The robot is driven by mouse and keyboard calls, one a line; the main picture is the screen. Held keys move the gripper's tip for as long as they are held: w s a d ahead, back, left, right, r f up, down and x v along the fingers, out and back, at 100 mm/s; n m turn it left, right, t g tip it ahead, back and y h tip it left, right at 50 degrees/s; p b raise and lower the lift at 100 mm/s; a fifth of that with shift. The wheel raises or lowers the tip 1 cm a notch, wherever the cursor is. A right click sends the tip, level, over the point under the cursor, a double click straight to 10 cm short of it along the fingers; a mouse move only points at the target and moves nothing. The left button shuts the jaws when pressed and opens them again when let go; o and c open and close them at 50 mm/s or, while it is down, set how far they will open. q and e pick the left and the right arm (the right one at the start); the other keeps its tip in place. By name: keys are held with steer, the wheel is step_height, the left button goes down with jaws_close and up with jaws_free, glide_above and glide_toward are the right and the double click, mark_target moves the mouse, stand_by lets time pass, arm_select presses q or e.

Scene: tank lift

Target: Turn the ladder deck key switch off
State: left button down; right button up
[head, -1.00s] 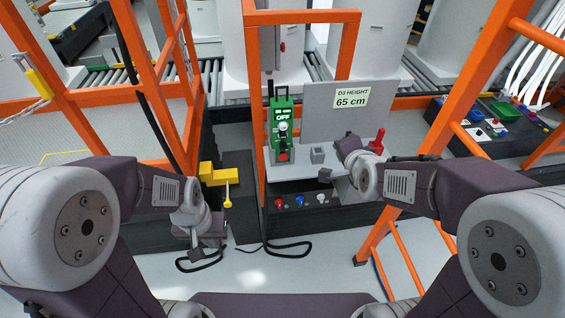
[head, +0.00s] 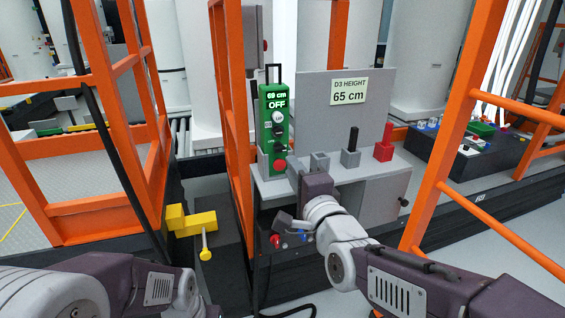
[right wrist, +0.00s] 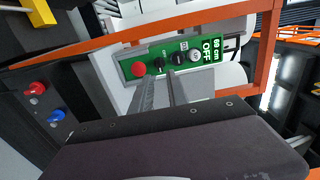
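A green control panel (head: 275,115) stands upright on the grey shelf in the head view. Its display reads 69 cm and OFF. It carries a round pale-faced control (head: 279,118), black controls below it and a red button (head: 280,165). I cannot tell for sure which control is the key switch. The panel (right wrist: 222,50) fills the upper middle of the right wrist view. My right gripper (head: 299,168) is in front of and below the panel; its two fingers (right wrist: 160,80) point at it with a gap between them, empty. My left arm is at lower left, its gripper out of frame.
A grey board with a D3 HEIGHT 65 cm sign (head: 348,91) stands behind the shelf. A yellow block (head: 186,220) is at left.

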mark_target(281, 151)
steer(key=x, duration=0.8)
steer(key=shift+w+f, duration=0.1)
steer(key=shift+b, duration=0.3)
jaws_close()
